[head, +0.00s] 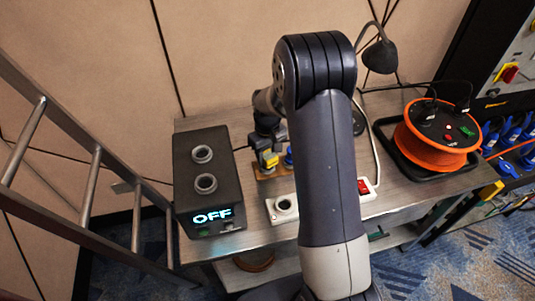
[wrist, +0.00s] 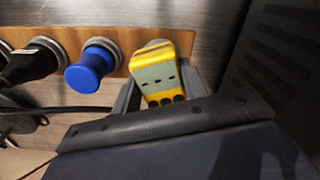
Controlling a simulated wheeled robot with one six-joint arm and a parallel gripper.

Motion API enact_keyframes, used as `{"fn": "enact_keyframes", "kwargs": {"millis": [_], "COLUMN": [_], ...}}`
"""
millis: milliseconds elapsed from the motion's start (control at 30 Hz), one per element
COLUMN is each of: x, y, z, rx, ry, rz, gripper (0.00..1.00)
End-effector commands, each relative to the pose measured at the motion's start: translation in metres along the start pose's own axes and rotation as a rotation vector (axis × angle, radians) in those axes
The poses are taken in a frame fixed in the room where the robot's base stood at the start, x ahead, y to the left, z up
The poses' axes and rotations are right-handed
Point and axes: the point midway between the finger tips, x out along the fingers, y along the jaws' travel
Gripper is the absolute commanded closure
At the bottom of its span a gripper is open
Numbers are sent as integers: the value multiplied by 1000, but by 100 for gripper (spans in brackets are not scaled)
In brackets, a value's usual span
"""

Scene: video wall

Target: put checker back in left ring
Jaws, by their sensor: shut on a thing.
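The checker (wrist: 162,78) is a yellow block with a grey face and dark spots. My gripper (wrist: 160,82) is shut on it, with one finger on each side. The checker's far end meets the ring (wrist: 153,45) at the right end of a wooden board (wrist: 205,40) in the wrist view; I cannot tell whether it sits fully in. In the head view the checker (head: 270,159) shows at the board's left end, below my gripper (head: 267,147). This ring is the left one there, mostly hidden by the checker.
A blue plug (wrist: 88,70) and a black plug (wrist: 30,62) fill the neighbouring rings. A black box (head: 208,165) reading OFF stands left, close to the board. A white strip (head: 283,207) lies in front. An orange cable reel (head: 435,140) sits right.

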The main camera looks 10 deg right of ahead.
Motion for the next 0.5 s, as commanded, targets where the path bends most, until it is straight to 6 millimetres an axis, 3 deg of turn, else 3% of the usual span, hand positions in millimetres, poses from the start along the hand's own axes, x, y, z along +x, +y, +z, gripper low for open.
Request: {"fn": "enact_keyframes", "kwargs": {"millis": [500], "x": [10], "y": [0], "z": [0], "rx": [0], "ry": [0], "rz": [0], "gripper": [86]}}
